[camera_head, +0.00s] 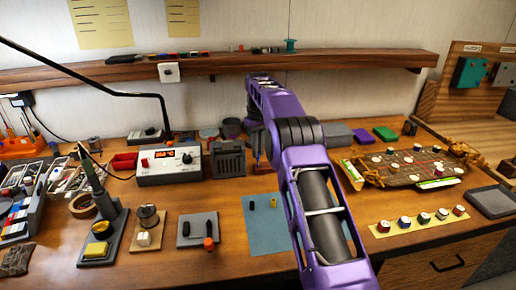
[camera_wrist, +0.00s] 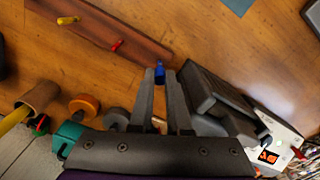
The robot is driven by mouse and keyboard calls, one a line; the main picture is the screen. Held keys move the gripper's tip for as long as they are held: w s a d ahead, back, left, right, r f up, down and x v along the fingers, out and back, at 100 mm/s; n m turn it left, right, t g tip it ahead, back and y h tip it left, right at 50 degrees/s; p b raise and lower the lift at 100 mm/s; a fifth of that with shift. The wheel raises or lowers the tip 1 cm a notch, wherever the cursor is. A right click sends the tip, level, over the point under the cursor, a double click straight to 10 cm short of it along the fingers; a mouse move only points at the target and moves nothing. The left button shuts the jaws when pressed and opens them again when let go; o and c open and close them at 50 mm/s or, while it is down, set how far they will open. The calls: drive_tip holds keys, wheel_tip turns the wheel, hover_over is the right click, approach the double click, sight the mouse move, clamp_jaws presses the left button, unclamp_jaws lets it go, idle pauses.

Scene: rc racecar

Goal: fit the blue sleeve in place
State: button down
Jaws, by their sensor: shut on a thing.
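In the wrist view my gripper (camera_wrist: 160,80) is shut on the small blue sleeve (camera_wrist: 159,70), held at the fingertips. The sleeve is at the end of a dark wooden strip (camera_wrist: 90,32), roughly in line with a yellow piece (camera_wrist: 67,20) and a red piece (camera_wrist: 117,45) on it. Whether the sleeve touches the strip I cannot tell. In the head view my purple arm reaches to the back of the bench; it hides the sleeve and most of the gripper.
A dark grey holder (camera_head: 228,158) stands close beside my fingers, with a power supply (camera_head: 168,163) to its left. A blue mat (camera_head: 262,232) with small black and yellow pieces lies in front. A wall shelf (camera_head: 200,68) runs behind.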

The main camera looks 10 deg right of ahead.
drive_tip(key=shift+f+b, duration=0.45)
drive_tip(key=shift+f, duration=1.2)
drive_tip(key=shift+c, duration=2)
unclamp_jaws()
drive_tip(key=shift+r+p, duration=0.7)
drive_tip(key=shift+r, duration=3.8)
